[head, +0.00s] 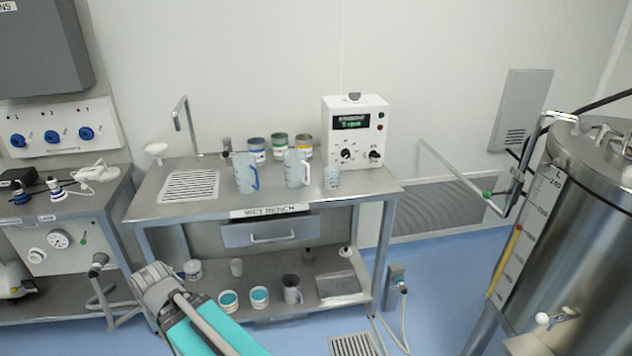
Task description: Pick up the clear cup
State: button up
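A small, pale, see-through cup with faint markings (331,178) stands upright at the right of the wet bench top (370,182), in front of the white instrument box. It has no handle that I can see. To its left stand a clear jug with a white handle (294,170) and a clear jug with a blue handle (245,176). My teal arm link and a grey joint show at the bottom left, well short of the bench-top cup. I make out no gripper fingers.
Several labelled tins, among them a green-topped one (279,146), stand behind the jugs. The white instrument box (356,132) is behind the cup. A bent metal tap (186,125) rises at the left. A steel tank (585,230) stands at the right.

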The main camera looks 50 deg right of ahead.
aim_at(330, 172)
jog(key=u, duration=1.15)
jog(key=k, duration=1.15)
jog(key=z, duration=1.4)
